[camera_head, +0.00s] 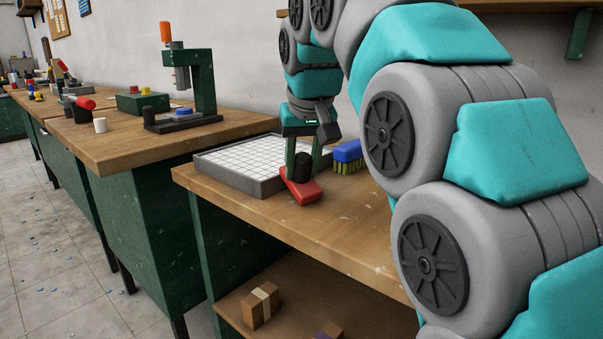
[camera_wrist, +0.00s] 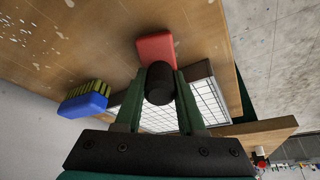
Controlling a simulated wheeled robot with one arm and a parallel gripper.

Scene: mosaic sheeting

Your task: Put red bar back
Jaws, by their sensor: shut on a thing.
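The red bar (camera_head: 306,195) is a flat red block with a round black knob (camera_head: 303,165) on top. It is at the front right corner of the white gridded tray (camera_head: 268,188); I cannot tell whether it rests on the table or hangs just above it. My gripper (camera_head: 303,160) points down with its green fingers on either side of the knob, shut on it. In the wrist view the knob (camera_wrist: 159,85) sits between the fingers, and the red bar (camera_wrist: 156,48) sticks out beyond them. The fingers hide part of the tray.
A blue brush (camera_head: 348,152) with yellow bristles stands right of the tray, close to my gripper. The wooden bench top (camera_head: 350,235) is clear in front. A green press (camera_head: 200,85) stands on the left bench. Small boxes (camera_head: 260,304) lie on the shelf below.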

